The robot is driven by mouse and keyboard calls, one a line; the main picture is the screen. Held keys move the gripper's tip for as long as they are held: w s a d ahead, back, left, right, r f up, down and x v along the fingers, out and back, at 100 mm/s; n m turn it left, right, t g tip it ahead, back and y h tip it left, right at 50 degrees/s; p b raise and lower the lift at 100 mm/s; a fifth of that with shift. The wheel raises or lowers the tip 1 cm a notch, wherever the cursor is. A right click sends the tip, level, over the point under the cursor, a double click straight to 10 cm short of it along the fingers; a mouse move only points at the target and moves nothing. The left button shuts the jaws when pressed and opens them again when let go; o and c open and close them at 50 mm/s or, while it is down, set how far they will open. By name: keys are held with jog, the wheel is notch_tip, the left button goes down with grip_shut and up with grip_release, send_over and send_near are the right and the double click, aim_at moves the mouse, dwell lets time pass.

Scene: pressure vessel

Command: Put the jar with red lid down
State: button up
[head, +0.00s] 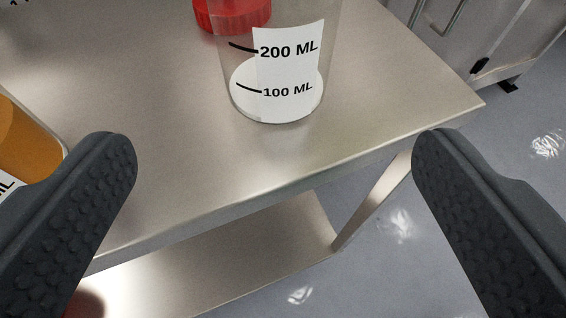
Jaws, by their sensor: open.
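A clear jar (285,75) stands upright on the steel table (170,110), near its front edge. It has a white label marked 100 ML and 200 ML, and something white at its bottom. Its top is cut off by the frame. A red lid (232,15) shows at the top edge, left of the label and partly overlapping the jar in view. I cannot tell whether it belongs to this jar or lies behind it. My gripper (275,150) is open and empty, with one finger on each side of the picture, well apart from the jar.
A container with orange contents (22,140) stands at the left edge, close to my left finger. A lower shelf (225,255) lies under the table. A grey metal cabinet (505,35) stands at the upper right.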

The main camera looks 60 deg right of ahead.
jog(key=shift+s+a+r, duration=0.1)
jog(key=w+a+r+t+y, duration=0.2)
jog(key=w+a+r, duration=0.15)
jog(key=r, duration=0.35)
jog(key=w+a+r+t+y, duration=0.2)
jog(key=w+r+t, duration=0.1)
jog(key=w+r, duration=0.3)
jog(key=a+r+n+t+y, duration=0.2)
jog(key=a+r+y, duration=0.1)
jog(key=r, duration=0.6)
jog(key=a+r+n+t+y, duration=0.2)
jog(key=a+r, duration=0.1)
jog(key=r, duration=0.7)
jog(key=s+a+r+n+y, duration=0.25)
jog(key=s+r, duration=0.35)
jog(key=r, duration=0.3)
jog(key=s+a+r+n+y, duration=0.1)
jog(key=s+r+n+y, duration=0.15)
jog(key=s+r, duration=0.45)
jog(key=s+d+r+n+h, duration=0.1)
jog(key=s+d+r, duration=0.1)
jog(key=s+r, duration=0.2)
jog(key=s+d+r+n+g+h, duration=0.1)
jog(key=s+r, duration=0.3)
jog(key=s, duration=0.4)
jog(key=shift+s+d+h, duration=0.35)
jog(key=shift+d+h, duration=0.05)
jog(key=shift+d, duration=0.05)
jog(key=shift+r, duration=0.1)
